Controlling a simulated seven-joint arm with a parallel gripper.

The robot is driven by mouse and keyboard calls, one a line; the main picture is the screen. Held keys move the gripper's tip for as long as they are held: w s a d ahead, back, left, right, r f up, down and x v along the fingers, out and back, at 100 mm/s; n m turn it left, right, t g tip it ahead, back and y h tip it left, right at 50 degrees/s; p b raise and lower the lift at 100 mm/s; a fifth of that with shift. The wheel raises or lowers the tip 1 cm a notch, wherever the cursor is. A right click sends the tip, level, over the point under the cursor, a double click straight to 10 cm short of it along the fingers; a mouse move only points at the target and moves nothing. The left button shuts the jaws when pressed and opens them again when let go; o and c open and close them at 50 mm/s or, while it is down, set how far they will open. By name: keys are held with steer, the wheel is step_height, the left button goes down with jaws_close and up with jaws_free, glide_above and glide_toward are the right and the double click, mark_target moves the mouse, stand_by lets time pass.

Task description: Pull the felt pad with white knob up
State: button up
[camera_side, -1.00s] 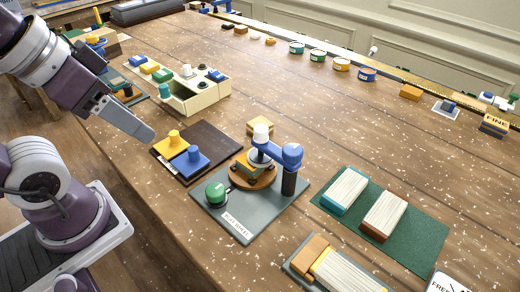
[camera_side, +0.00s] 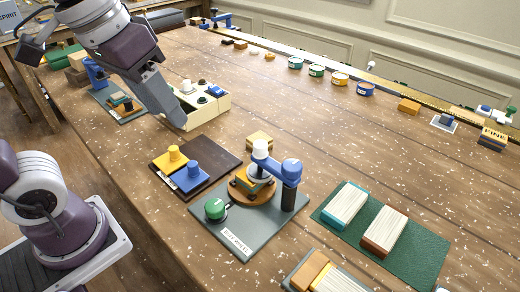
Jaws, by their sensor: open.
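A grey board labelled "BUFF WHEEL" (camera_side: 236,242) lies mid-table. On it a round brown wheel (camera_side: 268,198) carries a small yellow-and-green block (camera_side: 243,183). A pale round pad (camera_side: 260,174), likely the felt pad, sits above the block. A white knob (camera_side: 260,148) stands over it at the end of a blue arm (camera_side: 290,171) on a dark post. A green knob (camera_side: 214,208) is at the board's left. My gripper (camera_side: 178,121) points down in front of the cream box, left of and apart from the white knob. Its fingers are seen nearly edge-on, with nothing visible between them.
The cream box (camera_side: 208,112) with knobs is close to my gripper. A dark board (camera_side: 220,153) with yellow and blue knobbed blocks lies between my gripper and the buff wheel. A green mat (camera_side: 420,255) with two blocks is at right.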

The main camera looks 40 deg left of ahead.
mark_target(260, 144)
steer(key=w+d+g, duration=0.1)
steer(key=w+d, duration=0.1)
steer(key=w, duration=0.2)
steer(key=w+d+f+n+g, duration=0.1)
steer(key=w+d, duration=0.2)
steer(key=w, duration=0.1)
steer(key=w+d+f+g, duration=0.1)
steer(key=w+d, duration=0.1)
steer(key=w, duration=0.2)
steer(key=shift+w+d+f+n+g, duration=0.2)
steer(key=shift+w+f+n+g, duration=0.05)
steer(key=shift+w+n+g, duration=0.05)
steer(key=f, duration=0.6)
steer(key=shift+w+d+f, duration=0.25)
steer(key=shift+w, duration=0.05)
steer(key=shift+f, duration=0.5)
jaws_close()
